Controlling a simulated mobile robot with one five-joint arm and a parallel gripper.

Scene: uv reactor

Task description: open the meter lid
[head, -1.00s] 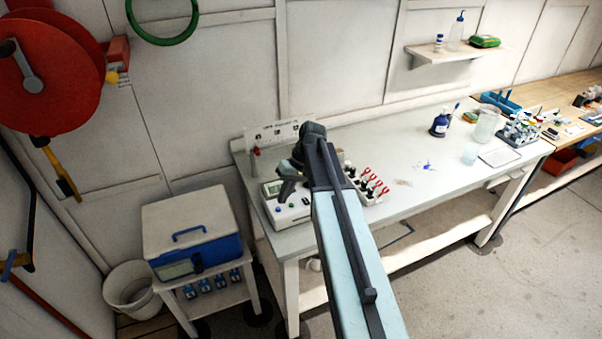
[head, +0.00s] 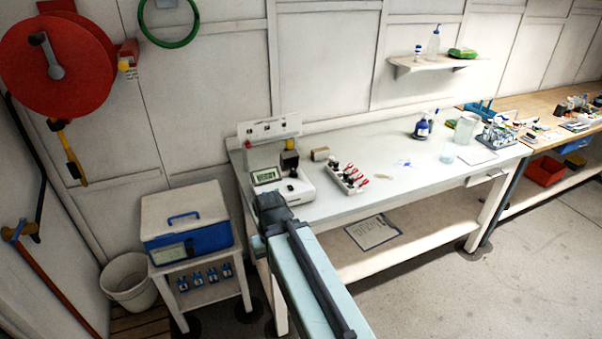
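The meter (head: 303,192) is a small white box with a lit grey-green display (head: 266,176), at the left end of the bench. A dark opening or knob shows on its top, beside the display. A small dark upright block (head: 290,160) stands at its back edge; I cannot tell whether this is the raised lid or a separate part. My arm comes up from the bottom of the head view, and its dark joint is in front of the bench's left corner, hiding the meter's front. My gripper's fingers are hidden behind the arm.
A blue-and-white cooler (head: 186,222) stands on a low stand at left. The bench middle is mostly clear.

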